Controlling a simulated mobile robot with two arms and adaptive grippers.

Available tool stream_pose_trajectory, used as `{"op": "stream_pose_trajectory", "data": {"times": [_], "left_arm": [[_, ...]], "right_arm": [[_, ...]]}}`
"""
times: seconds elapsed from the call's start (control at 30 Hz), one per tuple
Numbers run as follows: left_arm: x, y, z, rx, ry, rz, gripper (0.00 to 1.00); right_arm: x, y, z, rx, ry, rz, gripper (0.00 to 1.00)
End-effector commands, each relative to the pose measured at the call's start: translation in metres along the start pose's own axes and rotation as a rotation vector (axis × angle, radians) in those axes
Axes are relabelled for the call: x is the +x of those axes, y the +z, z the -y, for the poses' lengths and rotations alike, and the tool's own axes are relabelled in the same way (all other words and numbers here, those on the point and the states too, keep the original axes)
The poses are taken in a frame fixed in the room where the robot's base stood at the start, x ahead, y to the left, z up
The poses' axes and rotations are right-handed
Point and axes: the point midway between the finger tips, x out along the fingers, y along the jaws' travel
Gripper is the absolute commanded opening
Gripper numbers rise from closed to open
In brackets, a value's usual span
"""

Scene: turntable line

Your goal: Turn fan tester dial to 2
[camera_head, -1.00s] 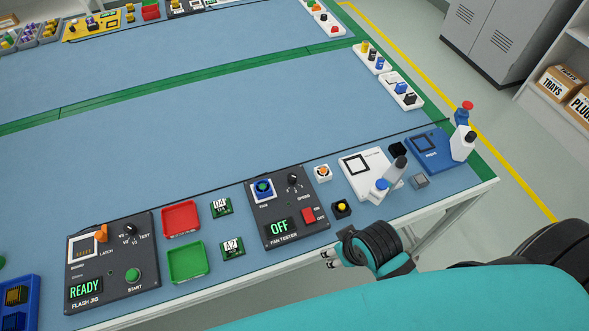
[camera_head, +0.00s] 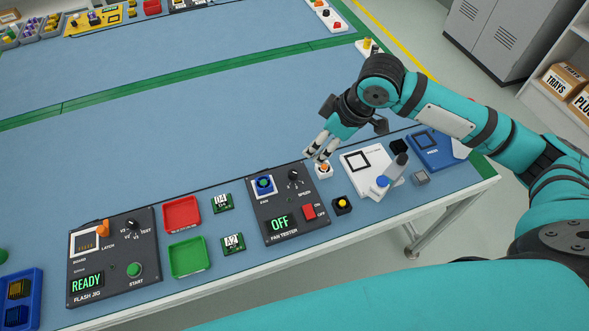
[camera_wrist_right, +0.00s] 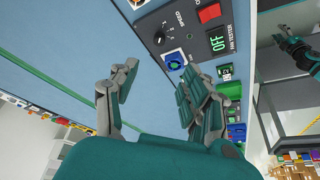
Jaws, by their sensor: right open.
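The fan tester (camera_head: 284,222) is a dark panel on the near side of the table. Its display (camera_head: 280,223) reads OFF. The black speed dial (camera_head: 293,175) is at its upper right, with a blue fan part (camera_head: 263,185) to its left and a red on/off switch (camera_head: 309,211) below. My right gripper (camera_head: 317,155) is open and empty, above the table just beyond and right of the dial, apart from it. In the right wrist view, the dial (camera_wrist_right: 159,38) is beyond the open fingers (camera_wrist_right: 160,90). My left gripper is not in the head view.
A small white block with an orange button (camera_head: 324,170) is close under my right gripper. A white fixture (camera_head: 360,165) and blue fixture (camera_head: 428,150) stand to the right. The flash jig (camera_head: 113,257), red tray (camera_head: 181,213) and green tray (camera_head: 189,257) are left. The middle table is clear.

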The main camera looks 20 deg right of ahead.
Motion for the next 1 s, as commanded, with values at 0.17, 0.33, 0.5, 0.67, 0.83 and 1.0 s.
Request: {"op": "stream_pose_trajectory", "data": {"times": [0.17,0.33,0.5,0.67,0.83,1.0], "left_arm": [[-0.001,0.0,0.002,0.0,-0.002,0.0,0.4],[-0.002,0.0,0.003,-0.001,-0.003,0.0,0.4],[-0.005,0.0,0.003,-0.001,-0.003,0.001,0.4],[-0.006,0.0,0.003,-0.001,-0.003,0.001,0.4],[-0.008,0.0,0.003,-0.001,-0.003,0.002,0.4],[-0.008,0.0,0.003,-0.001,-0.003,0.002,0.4]], "right_arm": [[0.005,0.001,-0.003,0.005,-0.003,0.006,0.48],[0.034,0.001,-0.002,0.006,-0.004,0.006,0.48],[0.072,0.001,-0.002,0.006,-0.005,0.006,0.48],[0.107,0.0,-0.002,0.004,-0.003,0.005,0.48],[0.14,0.001,-0.001,0.003,-0.002,0.005,0.48],[0.161,0.001,-0.002,0.004,-0.001,0.005,0.48]]}}
